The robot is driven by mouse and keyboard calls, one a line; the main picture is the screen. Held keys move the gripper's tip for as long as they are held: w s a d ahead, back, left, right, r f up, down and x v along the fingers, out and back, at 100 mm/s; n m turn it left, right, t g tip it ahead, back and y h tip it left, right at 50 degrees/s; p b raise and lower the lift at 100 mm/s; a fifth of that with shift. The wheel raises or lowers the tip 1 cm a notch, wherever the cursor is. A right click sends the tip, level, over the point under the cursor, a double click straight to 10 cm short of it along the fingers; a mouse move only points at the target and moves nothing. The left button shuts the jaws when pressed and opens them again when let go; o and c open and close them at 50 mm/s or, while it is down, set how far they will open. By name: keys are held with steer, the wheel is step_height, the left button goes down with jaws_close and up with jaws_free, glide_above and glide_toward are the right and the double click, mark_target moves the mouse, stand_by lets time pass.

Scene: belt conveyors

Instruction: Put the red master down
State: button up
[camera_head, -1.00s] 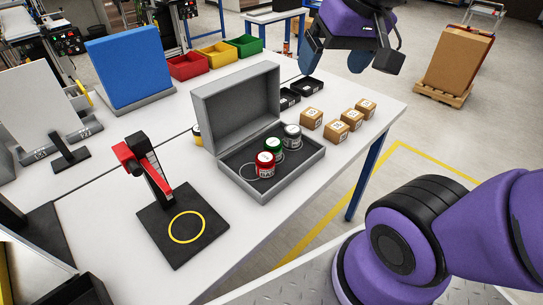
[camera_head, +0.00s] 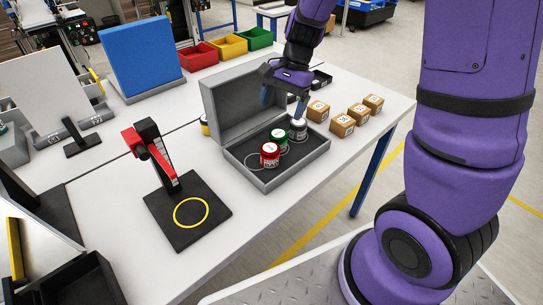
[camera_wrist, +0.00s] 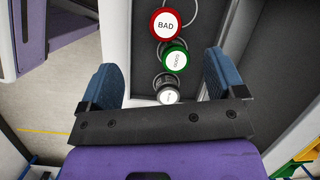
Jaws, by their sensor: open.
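The red master (camera_head: 270,153) is a red can standing in the grey case (camera_head: 262,181). Its white lid reads "BAD" in the wrist view (camera_wrist: 166,25), where it lies beyond my fingertips. A green can (camera_head: 279,138) stands beside it, with a dark grey, white-topped can (camera_head: 298,128) behind. My gripper (camera_head: 284,100) is open and empty, above the back part of the case. In the wrist view, its blue fingers lie on either side of the grey can (camera_wrist: 167,88); I cannot tell its height above it.
The case's raised lid (camera_head: 238,112) stands at its left. Small cardboard boxes (camera_head: 343,125) sit to its right. A black stand with a red arm (camera_head: 150,150) and a yellow ring (camera_head: 191,212) stands at front left. White table shows between stand and case.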

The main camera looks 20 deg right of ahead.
steer(key=m, duration=0.2)
glide_toward(270, 148)
steer(key=f, duration=0.1)
steer(key=shift+g, duration=0.4)
steer(key=x, duration=0.5)
steer(key=shift+w+f, duration=0.1)
steer(key=shift+f, duration=0.05)
steer(key=shift+x, duration=2.85)
steer(key=shift+w+a, duration=0.2)
steer(key=c, duration=1.3)
steer(key=shift+o, duration=0.2)
